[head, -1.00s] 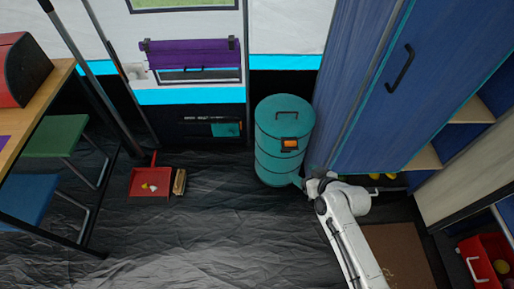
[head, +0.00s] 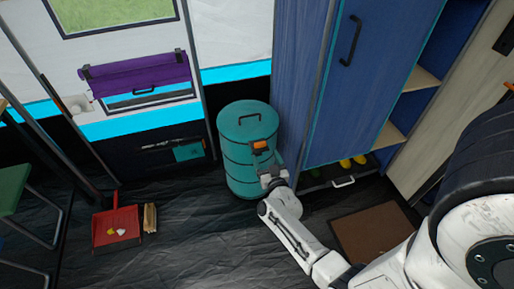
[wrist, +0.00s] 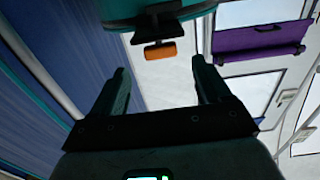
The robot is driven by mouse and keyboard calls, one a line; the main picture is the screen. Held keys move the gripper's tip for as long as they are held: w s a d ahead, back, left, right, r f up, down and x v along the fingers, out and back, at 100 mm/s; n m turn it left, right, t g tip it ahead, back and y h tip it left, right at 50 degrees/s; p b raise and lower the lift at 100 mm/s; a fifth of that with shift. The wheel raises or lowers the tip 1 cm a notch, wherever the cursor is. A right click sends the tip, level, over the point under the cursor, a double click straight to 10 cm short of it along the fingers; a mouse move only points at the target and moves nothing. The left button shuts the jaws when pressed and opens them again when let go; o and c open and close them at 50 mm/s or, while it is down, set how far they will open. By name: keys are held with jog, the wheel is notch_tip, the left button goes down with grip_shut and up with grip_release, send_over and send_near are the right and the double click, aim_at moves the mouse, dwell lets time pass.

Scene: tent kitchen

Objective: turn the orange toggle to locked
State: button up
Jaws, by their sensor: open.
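The orange toggle (head: 260,145) sits on a dark bracket on the upper side of the teal barrel (head: 240,175), just below its lid. In the wrist view the toggle (wrist: 160,50) hangs from the bracket as a short orange bar lying crosswise, under the barrel's teal rim (wrist: 118,24). My gripper (head: 268,168) is just below the toggle, close to the barrel's side. In the wrist view my gripper (wrist: 163,80) is open and empty, its two dark fingers spread, with the toggle beyond the gap between the fingertips. I see no contact with the toggle.
A blue cabinet (head: 310,80) stands close on the barrel's right. A brown mat (head: 370,235) lies on the floor in front of it. A red dustpan (head: 116,228) and a brush (head: 150,218) lie left of the barrel. The dark floor between is clear.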

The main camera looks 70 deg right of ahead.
aim_at(261, 147)
jog(key=b+x, duration=0.1)
jog(key=x, duration=0.2)
jog(key=b+x, duration=0.2)
jog(key=x, duration=0.1)
jog(key=shift+f, duration=0.2)
jog(key=shift+b+x, duration=0.3)
jog(key=shift+x, duration=0.55)
jog(key=shift+r, duration=0.2)
jog(key=c, duration=1)
